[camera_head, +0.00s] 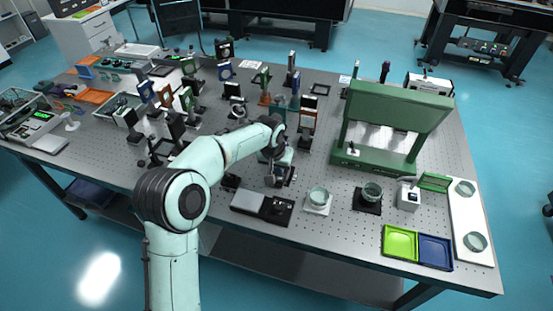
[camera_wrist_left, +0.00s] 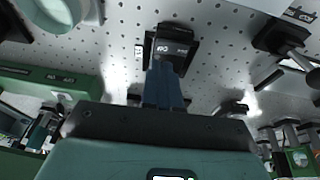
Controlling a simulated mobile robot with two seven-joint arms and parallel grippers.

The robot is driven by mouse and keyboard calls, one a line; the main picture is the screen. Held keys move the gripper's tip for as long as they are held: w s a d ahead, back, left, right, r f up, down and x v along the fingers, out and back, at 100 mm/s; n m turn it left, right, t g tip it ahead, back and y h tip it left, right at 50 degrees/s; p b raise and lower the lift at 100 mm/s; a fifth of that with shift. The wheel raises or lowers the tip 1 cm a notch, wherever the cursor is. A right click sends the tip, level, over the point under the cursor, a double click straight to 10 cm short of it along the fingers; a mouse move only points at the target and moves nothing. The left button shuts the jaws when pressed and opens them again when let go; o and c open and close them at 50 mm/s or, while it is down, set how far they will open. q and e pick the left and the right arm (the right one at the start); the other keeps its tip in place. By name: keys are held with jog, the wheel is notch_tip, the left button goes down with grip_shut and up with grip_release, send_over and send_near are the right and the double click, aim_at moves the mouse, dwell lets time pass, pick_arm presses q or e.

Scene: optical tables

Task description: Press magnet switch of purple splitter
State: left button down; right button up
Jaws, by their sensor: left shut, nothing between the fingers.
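My left gripper (camera_head: 279,180) reaches over the front middle of the optical table, pointing down. In the left wrist view its two dark fingers (camera_wrist_left: 164,88) are together, with nothing between them. A black base block (camera_wrist_left: 172,45) with small white markings stands right at the fingertips; I cannot tell whether they touch it. Its upper part is not clear, and I cannot tell for sure whether it belongs to the purple splitter. No plainly purple splitter shows near the gripper in the head view. My right gripper is not in view.
A green frame (camera_head: 398,95) stands at the right. A flat grey and black device (camera_head: 262,207) and glass dishes (camera_head: 319,196) lie near the front edge. Many mounted optics crowd the left and back. Lime (camera_head: 400,243) and blue trays (camera_head: 435,251) sit front right.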

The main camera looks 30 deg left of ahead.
aim_at(281, 179)
pick_arm(q)
jog(key=shift+d+f, duration=0.15)
jog(key=shift+f, duration=0.6)
jog(key=shift+d+f, duration=0.1)
jog(key=shift+f, duration=0.6)
jog(key=shift+w+d+f+y+b, duration=0.1)
jog(key=shift+d+f+y+b, duration=0.15)
jog(key=shift+f+y+b, duration=0.2)
jog(key=shift+a+r, duration=0.1)
jog(key=shift+a, duration=0.15)
jog(key=shift+s+a+r+p, duration=0.2)
jog(key=shift+a+r+p, duration=0.15)
jog(key=shift+a, duration=0.25)
